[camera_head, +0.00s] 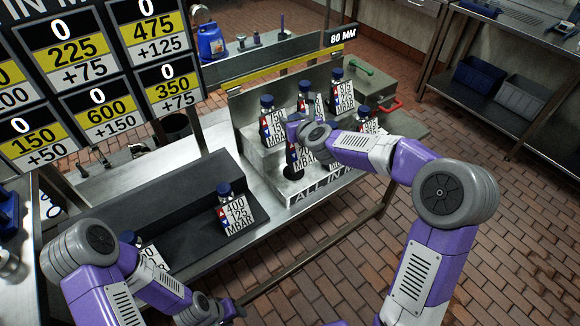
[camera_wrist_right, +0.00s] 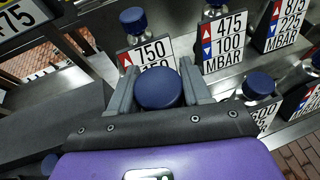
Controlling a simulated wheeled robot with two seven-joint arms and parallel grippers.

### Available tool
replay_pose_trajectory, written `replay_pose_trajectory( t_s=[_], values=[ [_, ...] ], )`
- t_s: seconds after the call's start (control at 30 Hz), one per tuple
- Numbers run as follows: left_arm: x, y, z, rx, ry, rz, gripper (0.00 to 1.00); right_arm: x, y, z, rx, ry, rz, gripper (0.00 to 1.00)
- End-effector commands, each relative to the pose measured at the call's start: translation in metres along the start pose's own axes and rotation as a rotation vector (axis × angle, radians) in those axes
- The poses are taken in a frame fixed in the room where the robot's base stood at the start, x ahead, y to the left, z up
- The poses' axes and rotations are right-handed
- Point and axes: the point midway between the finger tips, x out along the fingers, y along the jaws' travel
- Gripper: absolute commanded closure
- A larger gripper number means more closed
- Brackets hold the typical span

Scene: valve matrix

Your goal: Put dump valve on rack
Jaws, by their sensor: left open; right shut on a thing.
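The stepped metal rack (camera_head: 258,160) stands at the centre of the head view, holding several valves with blue caps and number tags. My right gripper (camera_head: 303,130) is over the rack. In the right wrist view, its fingers are shut on a blue-capped valve (camera_wrist_right: 158,88); the cap hides most of its body. I cannot tell whether this valve touches the rack. A valve tagged 400 +25 MBAR (camera_head: 238,212) stands on the dark tray (camera_head: 175,210). Another tagged valve (camera_head: 150,258) is partly hidden behind my left arm. My left gripper (camera_head: 236,307) is open and empty at the bottom. I cannot tell which is the dump valve.
Valves tagged 750 (camera_wrist_right: 150,52), 475 100 (camera_wrist_right: 225,45) and 875 225 (camera_wrist_right: 285,25) stand close around the held one. Green (camera_head: 361,67) and red (camera_head: 390,106) handles are behind the rack. A scoreboard (camera_head: 95,75) fills the upper left. The brick floor at right is clear.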

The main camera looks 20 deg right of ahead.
Motion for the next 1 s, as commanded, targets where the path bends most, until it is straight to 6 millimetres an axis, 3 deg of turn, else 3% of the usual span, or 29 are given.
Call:
replay_pose_trajectory(
  t_s=[0.07,0.7,1.0],
  values=[
    [0.004,-0.002,0.0,0.0,-0.001,0.0,0.57,0.002,0.001,0.001,-0.003,-0.001,0.007,1.0],
    [0.038,-0.014,-0.001,0.0,-0.001,0.0,0.57,0.035,0.001,-0.081,-0.003,0.003,0.009,1.0],
    [0.038,-0.014,-0.001,0.0,0.0,0.0,0.57,0.037,0.001,-0.084,-0.003,-0.001,0.008,1.0]
  ],
)
